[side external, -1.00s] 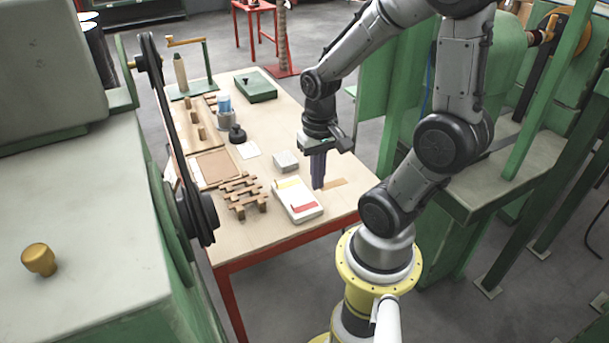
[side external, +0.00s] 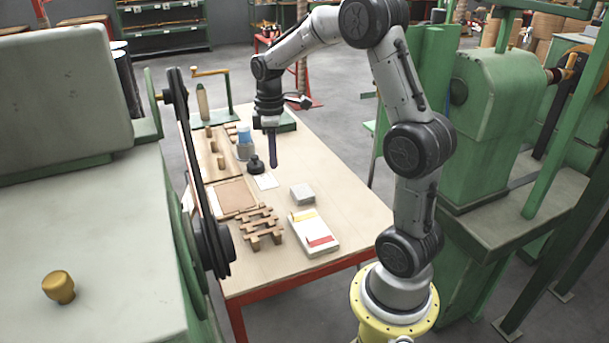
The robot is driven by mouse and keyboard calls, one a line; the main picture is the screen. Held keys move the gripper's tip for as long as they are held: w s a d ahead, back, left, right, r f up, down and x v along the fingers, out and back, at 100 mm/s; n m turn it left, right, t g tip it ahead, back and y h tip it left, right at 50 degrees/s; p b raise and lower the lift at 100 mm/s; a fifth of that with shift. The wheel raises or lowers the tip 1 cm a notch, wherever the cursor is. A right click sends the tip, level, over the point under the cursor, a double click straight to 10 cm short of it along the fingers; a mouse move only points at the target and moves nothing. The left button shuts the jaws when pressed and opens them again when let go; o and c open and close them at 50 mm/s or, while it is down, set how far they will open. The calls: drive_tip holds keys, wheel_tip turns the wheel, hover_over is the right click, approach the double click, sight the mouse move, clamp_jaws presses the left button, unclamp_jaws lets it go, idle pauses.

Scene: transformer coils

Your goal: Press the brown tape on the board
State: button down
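My gripper (side external: 272,163) points straight down above the far middle of the table, beside the black knobbed object. Its dark fingers look like one narrow bar from this side, so I cannot tell whether they are open or shut, or hold anything. A white board (side external: 311,228) lies near the table's front, with a yellow strip (side external: 303,214) at its far end and a red strip (side external: 320,240) at its near end. I cannot make out a brown tape strip on the table or the board. A flat brown panel (side external: 232,196) lies at the table's left.
A small grey block (side external: 302,194) lies behind the white board. Wooden slatted pieces (side external: 262,228) stand left of it. The black knobbed object (side external: 256,166) and a blue-topped jar (side external: 244,140) stand near my gripper. The table's right side (side external: 345,195) is clear.

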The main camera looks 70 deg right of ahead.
drive_tip(key=w+f+n, duration=0.1)
drive_tip(key=w+f, duration=0.3)
drive_tip(key=w+d+f+n, duration=0.1)
drive_tip(key=w+f, duration=0.3)
drive_tip(key=w+f+n, duration=0.2)
drive_tip(key=w+f, duration=0.1)
drive_tip(key=f, duration=0.1)
drive_tip(key=shift+w+d, duration=0.2)
drive_tip(key=shift+w, duration=0.2)
drive_tip(key=shift+f, duration=2.95)
drive_tip(key=shift+f, duration=0.3)
drive_tip(key=c, duration=0.7)
unclamp_jaws()
drive_tip(key=shift+s, duration=0.1)
drive_tip(key=shift+c, duration=0.3)
drive_tip(key=shift+a, duration=0.1)
drive_tip(key=shift+c, duration=0.2)
drive_tip(key=shift+r, duration=0.15)
drive_tip(key=shift+c, duration=0.2)
